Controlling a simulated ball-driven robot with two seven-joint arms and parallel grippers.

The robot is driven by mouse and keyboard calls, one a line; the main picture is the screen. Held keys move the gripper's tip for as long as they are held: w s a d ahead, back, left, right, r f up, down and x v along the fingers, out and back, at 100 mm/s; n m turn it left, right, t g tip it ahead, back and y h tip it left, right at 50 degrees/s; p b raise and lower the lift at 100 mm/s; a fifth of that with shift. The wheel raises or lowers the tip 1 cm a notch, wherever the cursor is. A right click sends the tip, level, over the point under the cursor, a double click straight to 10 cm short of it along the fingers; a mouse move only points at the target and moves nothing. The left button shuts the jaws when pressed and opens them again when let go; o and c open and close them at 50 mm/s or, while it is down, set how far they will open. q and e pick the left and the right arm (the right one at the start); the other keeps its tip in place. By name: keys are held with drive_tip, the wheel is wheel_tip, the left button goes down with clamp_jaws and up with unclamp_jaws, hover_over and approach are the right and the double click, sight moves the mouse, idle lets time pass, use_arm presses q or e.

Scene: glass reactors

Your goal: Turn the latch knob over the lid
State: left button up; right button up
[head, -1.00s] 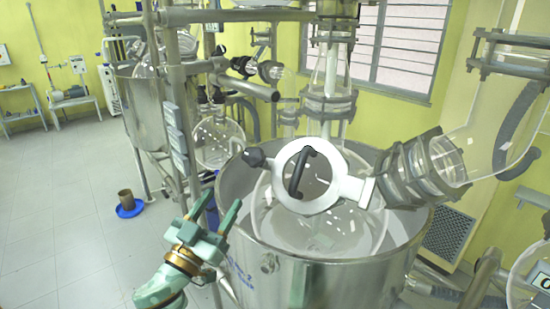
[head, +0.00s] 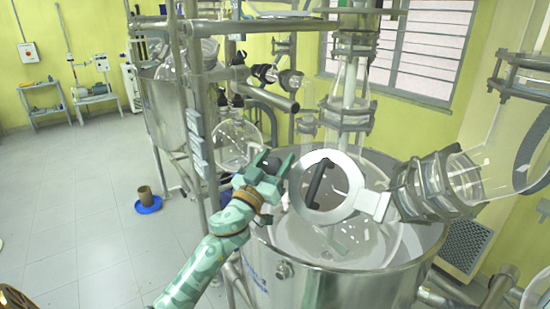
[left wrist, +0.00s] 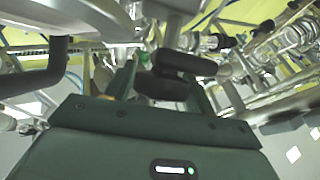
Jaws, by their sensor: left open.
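The round lid (head: 329,213) is a pale ring with a window and a black bar handle (head: 318,180), on the glass vessel's neck. My left gripper (head: 271,164) is at the lid's left edge, open, its two green fingers pointing toward the lid. The black latch knob (left wrist: 187,64) shows between the fingers in the left wrist view; in the head view the fingers largely hide it. Whether a finger touches it I cannot tell. The lid's handle also shows at the left of the wrist view (left wrist: 38,76). My right gripper is not in view.
A large steel vessel (head: 330,285) surrounds the glass reactor below the lid. A clamped glass side neck (head: 425,188) is right of the lid. Steel frame posts (head: 196,110) stand close behind my left arm. The floor at the left is mostly clear, with a blue dish (head: 148,204).

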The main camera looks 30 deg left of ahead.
use_arm(q)
drive_tip(key=shift+w+r, duration=0.1)
drive_tip(key=c, duration=0.7)
